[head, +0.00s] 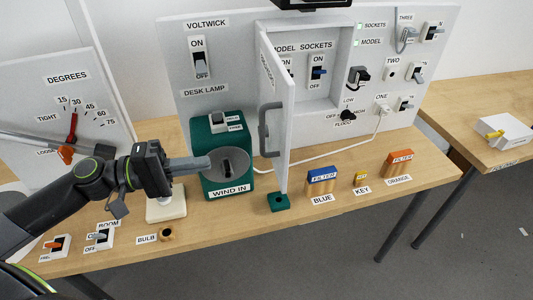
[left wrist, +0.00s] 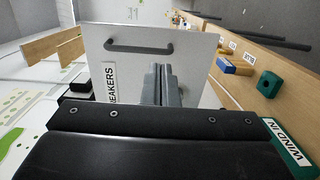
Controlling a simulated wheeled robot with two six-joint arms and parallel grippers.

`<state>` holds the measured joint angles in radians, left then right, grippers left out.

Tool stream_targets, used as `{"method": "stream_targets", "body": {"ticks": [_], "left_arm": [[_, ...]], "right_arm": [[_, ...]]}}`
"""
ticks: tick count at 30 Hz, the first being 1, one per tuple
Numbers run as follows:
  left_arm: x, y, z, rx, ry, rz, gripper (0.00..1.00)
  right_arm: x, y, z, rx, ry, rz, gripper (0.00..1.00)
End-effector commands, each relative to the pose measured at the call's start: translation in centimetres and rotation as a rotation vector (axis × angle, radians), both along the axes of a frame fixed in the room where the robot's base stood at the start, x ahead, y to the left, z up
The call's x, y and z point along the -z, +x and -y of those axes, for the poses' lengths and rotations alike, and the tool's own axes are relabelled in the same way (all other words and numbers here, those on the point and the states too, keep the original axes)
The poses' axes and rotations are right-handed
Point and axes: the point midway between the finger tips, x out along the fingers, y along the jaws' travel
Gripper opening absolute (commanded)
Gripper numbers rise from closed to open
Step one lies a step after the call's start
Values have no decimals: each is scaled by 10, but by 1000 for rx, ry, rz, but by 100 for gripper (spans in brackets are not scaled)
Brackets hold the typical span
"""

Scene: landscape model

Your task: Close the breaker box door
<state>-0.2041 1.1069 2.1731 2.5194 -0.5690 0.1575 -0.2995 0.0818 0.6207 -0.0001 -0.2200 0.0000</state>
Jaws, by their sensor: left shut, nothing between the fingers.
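The breaker box door (head: 281,90) is a white panel that stands open, swung out toward me from the left edge of the box (head: 340,60). Its grey bar handle (head: 268,130) is on the face turned to the left. In the left wrist view the door (left wrist: 205,50) fills the middle, with its handle (left wrist: 139,47) and a BREAKERS label. My left gripper (head: 208,163) is shut and empty, left of the door, in front of the green WIND IN unit. Its fingers (left wrist: 165,85) point toward the door; I cannot tell the exact gap. My right gripper is not in view.
The green WIND IN unit (head: 213,186) with a grey dish stands left of the door. A green block (head: 278,203) sits below the door's free edge. Blue (head: 321,182) and orange (head: 399,164) filters stand to the right. A white cable (head: 345,147) runs behind the door.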

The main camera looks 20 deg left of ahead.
Motion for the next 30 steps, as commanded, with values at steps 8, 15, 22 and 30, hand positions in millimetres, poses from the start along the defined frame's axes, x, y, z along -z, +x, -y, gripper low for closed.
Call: {"method": "stream_targets", "body": {"ticks": [8,15,22,30], "left_arm": [[0,7,14,3,-2,6,0],[-2,16,29,2,-5,7,0],[-2,26,45,-1,-5,3,0],[-3,39,66,-2,-5,2,0]], "right_arm": [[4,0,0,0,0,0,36],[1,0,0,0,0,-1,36],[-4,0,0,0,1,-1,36],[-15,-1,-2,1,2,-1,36]]}}
